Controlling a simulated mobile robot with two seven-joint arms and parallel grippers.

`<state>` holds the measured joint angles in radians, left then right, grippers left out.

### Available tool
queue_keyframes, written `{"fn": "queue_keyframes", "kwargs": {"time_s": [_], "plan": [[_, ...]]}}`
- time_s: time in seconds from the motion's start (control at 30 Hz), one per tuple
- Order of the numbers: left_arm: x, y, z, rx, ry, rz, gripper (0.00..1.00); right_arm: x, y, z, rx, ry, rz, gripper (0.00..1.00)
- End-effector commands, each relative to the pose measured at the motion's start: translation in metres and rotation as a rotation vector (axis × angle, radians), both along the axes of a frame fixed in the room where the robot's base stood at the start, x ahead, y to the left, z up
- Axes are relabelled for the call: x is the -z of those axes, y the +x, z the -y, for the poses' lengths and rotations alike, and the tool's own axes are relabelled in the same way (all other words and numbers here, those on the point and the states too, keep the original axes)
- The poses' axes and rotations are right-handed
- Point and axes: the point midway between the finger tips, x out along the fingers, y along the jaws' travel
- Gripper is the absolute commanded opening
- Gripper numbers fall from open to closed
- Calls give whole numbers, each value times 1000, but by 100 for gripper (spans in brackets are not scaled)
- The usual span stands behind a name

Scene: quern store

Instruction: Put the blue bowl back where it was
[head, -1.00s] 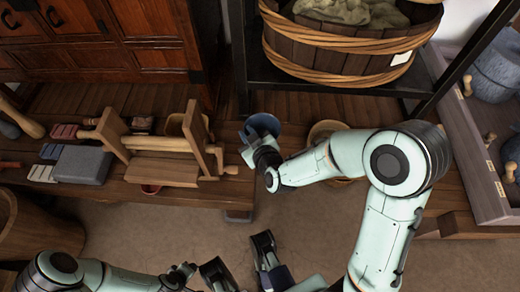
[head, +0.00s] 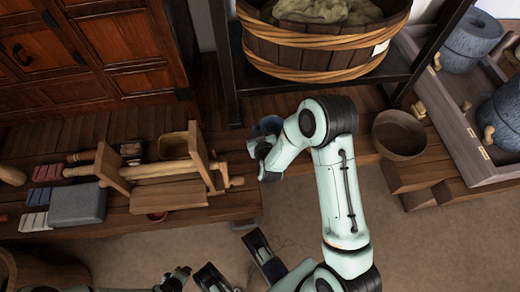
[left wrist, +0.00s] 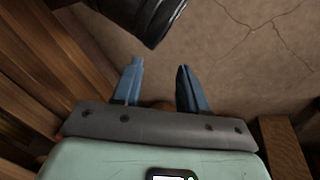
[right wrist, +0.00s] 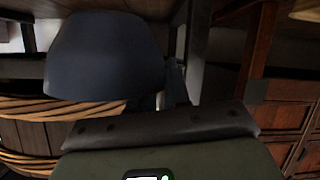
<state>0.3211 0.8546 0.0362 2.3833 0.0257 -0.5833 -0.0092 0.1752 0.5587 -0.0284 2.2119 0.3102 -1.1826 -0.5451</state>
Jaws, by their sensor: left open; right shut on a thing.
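The blue bowl (head: 268,125) shows small in the head view, at the back of the low wooden bench and partly hidden by my right gripper (head: 262,147). In the right wrist view the bowl (right wrist: 105,58) is large and dark, and the gripper is shut on its edge. I cannot tell whether the bowl touches the bench. My left gripper (left wrist: 158,88) is open and empty over the cracked floor in the left wrist view.
A roped wooden tub (head: 325,45) stands on the dark shelf above. A wooden bowl (head: 400,135) sits right of my right arm. A wooden press-like frame (head: 155,175) and a grey block (head: 78,206) are on the left. A tray (head: 455,125) with blue-grey querns is at right.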

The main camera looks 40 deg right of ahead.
Motion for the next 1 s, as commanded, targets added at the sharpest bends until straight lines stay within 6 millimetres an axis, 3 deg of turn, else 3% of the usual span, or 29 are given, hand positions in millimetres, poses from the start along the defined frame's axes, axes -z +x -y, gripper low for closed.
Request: {"fn": "queue_keyframes", "kwargs": {"time_s": [0.03,0.17,0.3,0.57,0.77,1.0], "plan": [[8,7,-4,-8,9,17,43,20,0,0,0,0,-3,0],[22,9,-11,-19,21,16,43,52,0,0,0,1,-2,0],[37,-12,-13,-19,17,-52,43,75,0,-1,-1,0,0,0],[47,-24,-14,-21,14,-95,43,93,1,0,0,0,2,0],[64,-44,-17,-25,12,-162,43,124,1,0,-1,1,1,0],[64,-47,-17,-27,11,-171,43,125,1,-1,-1,0,4,0]]}}
